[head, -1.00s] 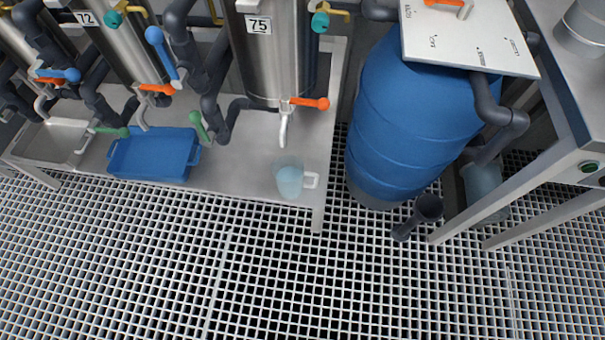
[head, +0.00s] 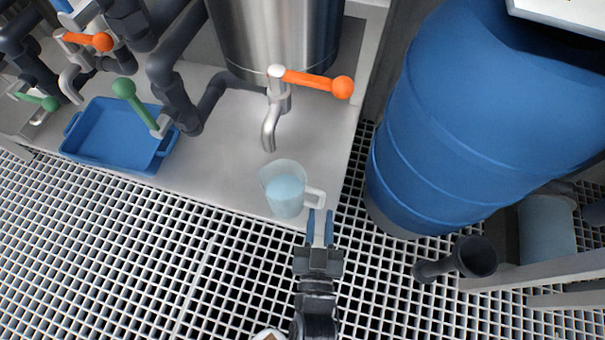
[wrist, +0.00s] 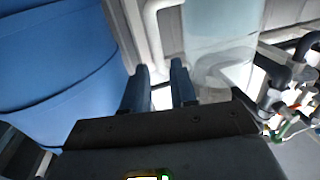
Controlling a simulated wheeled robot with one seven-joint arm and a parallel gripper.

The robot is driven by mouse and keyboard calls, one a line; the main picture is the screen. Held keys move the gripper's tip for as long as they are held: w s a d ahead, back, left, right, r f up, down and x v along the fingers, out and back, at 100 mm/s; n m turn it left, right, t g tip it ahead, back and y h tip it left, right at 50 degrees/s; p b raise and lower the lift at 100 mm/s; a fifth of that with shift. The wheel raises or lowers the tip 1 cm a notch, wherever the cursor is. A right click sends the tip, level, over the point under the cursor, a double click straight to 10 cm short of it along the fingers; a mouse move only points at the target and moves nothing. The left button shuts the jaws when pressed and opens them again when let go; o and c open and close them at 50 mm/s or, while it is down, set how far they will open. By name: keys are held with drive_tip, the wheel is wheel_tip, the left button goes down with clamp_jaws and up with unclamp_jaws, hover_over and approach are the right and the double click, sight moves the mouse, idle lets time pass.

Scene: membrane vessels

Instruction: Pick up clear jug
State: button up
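The clear jug (head: 285,190) stands upright on the steel bench, below a steel tap, with pale blue liquid in it. Its handle (head: 315,196) points right. In the wrist view the jug (wrist: 222,35) is large at upper right and the handle (wrist: 155,35) is ahead of the fingers. My gripper (head: 320,226) is open, its two blue fingers apart and pointing at the handle. In the wrist view my gripper (wrist: 162,85) has nothing visibly clamped between its fingers. Whether the fingertips reach around the handle I cannot tell.
A tap with an orange lever (head: 318,83) hangs above the jug under a steel vessel (head: 278,38). A blue tray (head: 115,138) lies left on the bench. A large blue barrel (head: 465,130) stands right of the bench. Grating floor (head: 120,250) is clear in front.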

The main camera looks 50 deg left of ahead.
sight(322, 200)
drive_tip(key=b+x, duration=0.2)
drive_tip(key=x, duration=0.5)
drive_tip(key=shift+w+a+r, duration=0.1)
drive_tip(key=shift+w+a, duration=0.05)
drive_tip(key=shift+w, duration=0.2)
clamp_jaws()
drive_tip(key=shift+r, duration=0.1)
idle(1.0)
